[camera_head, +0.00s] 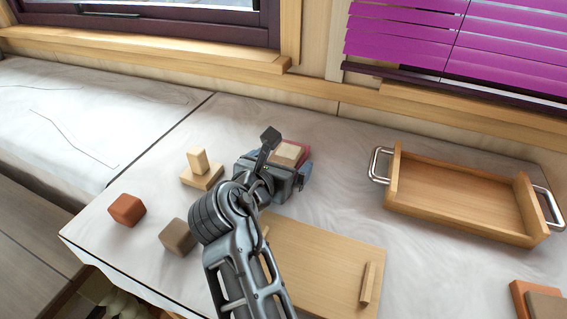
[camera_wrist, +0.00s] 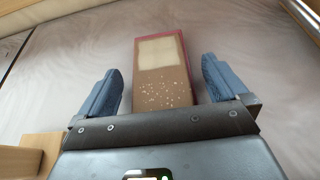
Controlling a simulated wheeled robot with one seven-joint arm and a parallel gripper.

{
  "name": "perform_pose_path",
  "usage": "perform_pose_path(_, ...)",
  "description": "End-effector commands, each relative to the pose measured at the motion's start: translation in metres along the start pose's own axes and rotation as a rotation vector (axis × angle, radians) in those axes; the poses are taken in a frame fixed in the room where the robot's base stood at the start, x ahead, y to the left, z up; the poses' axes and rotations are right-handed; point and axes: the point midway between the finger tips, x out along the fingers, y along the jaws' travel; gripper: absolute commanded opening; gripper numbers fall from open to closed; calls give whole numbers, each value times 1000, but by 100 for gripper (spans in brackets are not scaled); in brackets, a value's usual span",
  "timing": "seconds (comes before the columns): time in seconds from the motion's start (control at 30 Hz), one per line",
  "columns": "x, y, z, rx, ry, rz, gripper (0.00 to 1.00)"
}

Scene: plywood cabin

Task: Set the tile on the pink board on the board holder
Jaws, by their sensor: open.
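A pink-edged board (camera_head: 303,149) lies beyond my gripper in the head view, with a pale square piece (camera_head: 287,152) on its top. In the wrist view the pink edge (camera_wrist: 183,62) frames the pale square (camera_wrist: 160,52), and a brown speckled face (camera_wrist: 162,90) shows nearer me. I cannot tell which part is the tile. My gripper (camera_wrist: 162,86) is open, with a blue finger apart on each side of this piece. It hides part of it in the head view (camera_head: 277,168). A wooden base with an upright block (camera_head: 201,176), possibly the board holder, stands to the left.
A wooden board with a raised bar (camera_head: 330,262) lies in front, partly behind my arm. An orange-brown block (camera_head: 127,209) and a grey-brown block (camera_head: 178,236) stand at left. A wooden tray with metal handles (camera_head: 460,198) is at right, with more blocks (camera_head: 537,301) near the corner.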

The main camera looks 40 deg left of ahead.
Motion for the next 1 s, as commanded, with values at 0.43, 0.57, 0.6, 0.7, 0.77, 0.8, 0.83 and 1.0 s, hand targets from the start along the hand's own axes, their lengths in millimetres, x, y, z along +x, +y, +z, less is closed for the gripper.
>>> perform_pose_path(0.43, 0, 0, 0, 0, 0, 0, 68)
perform_pose_path(0.57, 0, 0, 0, 0, 0, -1, 56)
perform_pose_path(0.6, 0, 0, 0, 0, 0, -1, 52)
perform_pose_path(0.7, 0, 0, 0, 0, 0, -1, 43)
perform_pose_path(0.77, 0, 0, 0, -1, 1, -1, 37)
perform_pose_path(0.8, -1, 0, 0, 0, -1, 0, 33)
perform_pose_path(0.83, -1, 0, 0, 0, -1, 0, 31)
perform_pose_path(1.0, -1, 0, 1, 0, -1, 0, 31)
